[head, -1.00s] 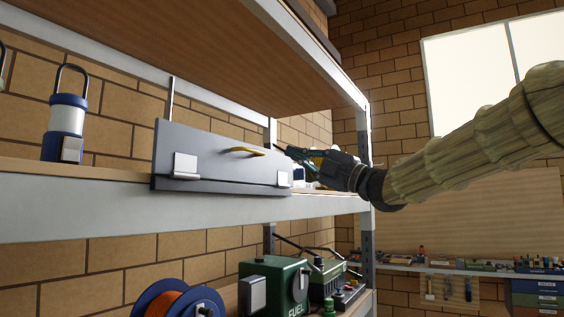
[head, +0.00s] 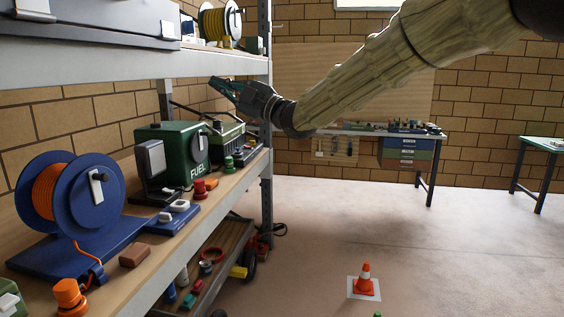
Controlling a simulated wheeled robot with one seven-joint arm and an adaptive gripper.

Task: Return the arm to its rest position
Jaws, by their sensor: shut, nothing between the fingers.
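My gripper (head: 226,88) is in the head view at upper centre, shut and empty. It is beside the right end of the metal shelf unit, just below the level of the upper shelf. My arm, in a pale ribbed sleeve, reaches from the upper right corner down and left to it. A grey case (head: 85,22) stands on the upper shelf, cut off by the top edge of the picture. The fingertips are in front of the shelf opening, above the green box marked FUEL (head: 172,150); whether they touch anything is hard to tell.
The shelf post (head: 266,210) stands close by my gripper. The lower shelf holds a blue cable reel (head: 100,188) and several small items. A traffic cone (head: 365,280) stands on the floor. A workbench (head: 408,135) is at the back wall.

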